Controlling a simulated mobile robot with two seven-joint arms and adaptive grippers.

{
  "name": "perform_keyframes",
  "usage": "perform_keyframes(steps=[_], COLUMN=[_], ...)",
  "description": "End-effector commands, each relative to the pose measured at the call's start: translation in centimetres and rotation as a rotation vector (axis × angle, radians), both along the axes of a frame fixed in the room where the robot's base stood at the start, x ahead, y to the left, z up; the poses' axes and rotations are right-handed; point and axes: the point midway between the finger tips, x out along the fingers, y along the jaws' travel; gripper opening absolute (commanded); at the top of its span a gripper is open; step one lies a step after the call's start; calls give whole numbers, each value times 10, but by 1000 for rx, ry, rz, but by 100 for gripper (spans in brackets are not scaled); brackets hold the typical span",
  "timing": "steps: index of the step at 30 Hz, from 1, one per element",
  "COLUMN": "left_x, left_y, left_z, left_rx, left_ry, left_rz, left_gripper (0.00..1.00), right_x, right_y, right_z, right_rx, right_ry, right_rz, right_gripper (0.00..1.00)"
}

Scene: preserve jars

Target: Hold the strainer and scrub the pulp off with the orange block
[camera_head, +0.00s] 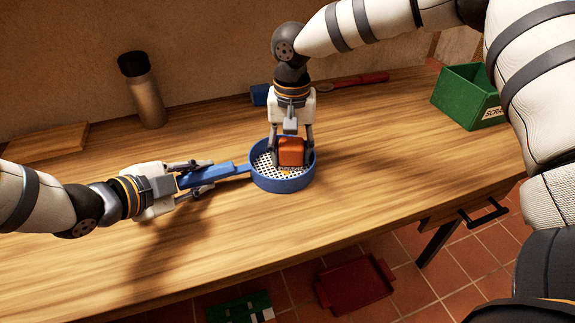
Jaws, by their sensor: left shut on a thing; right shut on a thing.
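The blue strainer (309,181) is at the middle of the wooden table, with its round mesh bowl facing up and its handle pointing left. My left gripper (205,176) is shut on the strainer's handle. My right gripper (290,152) points down over the bowl and is shut on the orange block (291,151). The block is inside the bowl, at the mesh; I cannot tell whether it presses on it. A little orange pulp (286,172) shows on the mesh just in front of the block. The mesh behind the block is hidden.
A red-handled utensil (360,80) and a blue item (260,95) lie behind my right gripper. A green box (468,97) is at the right. A red tray (355,286) is on the floor.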

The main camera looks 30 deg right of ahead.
Motion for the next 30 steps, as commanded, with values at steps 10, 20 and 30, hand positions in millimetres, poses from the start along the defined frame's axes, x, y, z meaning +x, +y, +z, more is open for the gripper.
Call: perform_keyframes(steps=[10,20,30], left_x=[-3,-3,-3], left_y=[1,1,1], left_z=[-7,-7,-7], left_rx=[12,12,12], left_ry=[9,9,9], left_rz=[-3,-3,-3], left_gripper=[0,0,0], right_x=[5,5,5], right_y=[28,27,23], right_z=[-1,-2,-2], right_rx=[0,1,0], right_ry=[4,3,2], right_rz=[1,0,-1], right_gripper=[14,14,14])
